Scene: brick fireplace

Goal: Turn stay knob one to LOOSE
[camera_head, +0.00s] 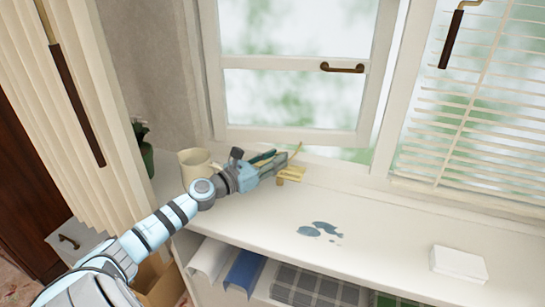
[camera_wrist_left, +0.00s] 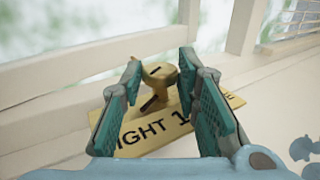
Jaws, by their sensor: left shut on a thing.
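The brass-coloured stay knob (camera_wrist_left: 158,76) stands on a yellow plate (camera_wrist_left: 148,137) at the foot of the window. My right gripper is in neither view.
A cream mug (camera_head: 194,162) stands left of my wrist. The window sash (camera_head: 290,136) is just behind the gripper. A blue-grey puddle (camera_head: 322,229) and a white box (camera_head: 458,264) are on the sill at right. Folded cloths (camera_head: 243,271) lie on the shelf below.

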